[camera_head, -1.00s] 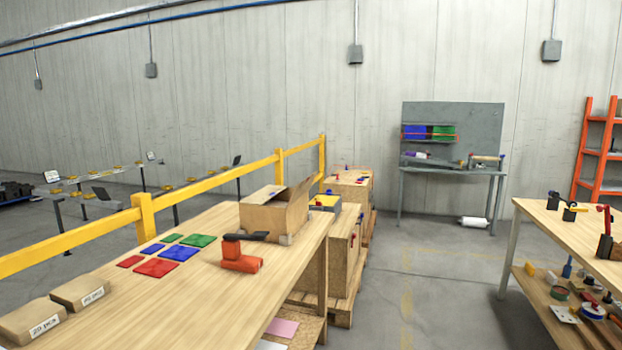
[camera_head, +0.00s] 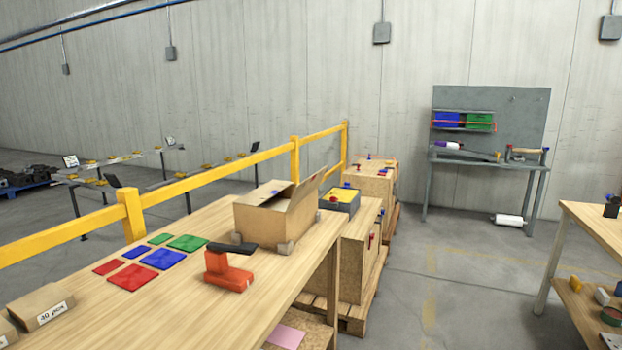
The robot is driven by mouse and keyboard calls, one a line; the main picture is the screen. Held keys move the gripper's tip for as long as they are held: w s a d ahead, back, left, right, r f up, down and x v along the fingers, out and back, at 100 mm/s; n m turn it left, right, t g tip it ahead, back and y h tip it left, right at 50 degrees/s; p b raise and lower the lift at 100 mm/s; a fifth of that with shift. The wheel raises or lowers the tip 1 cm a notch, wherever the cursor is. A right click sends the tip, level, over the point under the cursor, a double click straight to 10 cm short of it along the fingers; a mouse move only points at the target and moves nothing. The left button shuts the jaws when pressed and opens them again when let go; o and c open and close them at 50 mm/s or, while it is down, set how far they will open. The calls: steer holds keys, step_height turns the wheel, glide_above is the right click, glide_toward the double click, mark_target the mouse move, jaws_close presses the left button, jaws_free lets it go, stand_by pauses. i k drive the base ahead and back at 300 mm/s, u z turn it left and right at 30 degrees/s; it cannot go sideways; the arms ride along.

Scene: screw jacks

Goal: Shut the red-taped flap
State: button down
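An open cardboard box (camera_head: 262,226) stands at the far end of the wooden table on the left. One flap (camera_head: 308,190) stands up and tilts outward on its right side. The rest of the box's top is partly covered by another flap, with a small dark bluish mark on it. I cannot make out red tape on any flap at this size. My gripper is not in view.
The wooden table (camera_head: 205,318) also holds a red tool with a black handle (camera_head: 229,272), several coloured squares (camera_head: 163,260) and a small labelled box (camera_head: 40,306). A yellow rail (camera_head: 215,190) runs behind it. Wooden crates (camera_head: 360,245) stand beyond.

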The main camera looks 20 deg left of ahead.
mark_target(305, 189)
steer(key=u, duration=1.1)
steer(key=k, duration=1.3)
steer(key=z, duration=0.45)
steer(key=i, duration=2.2)
steer(key=u, duration=0.6)
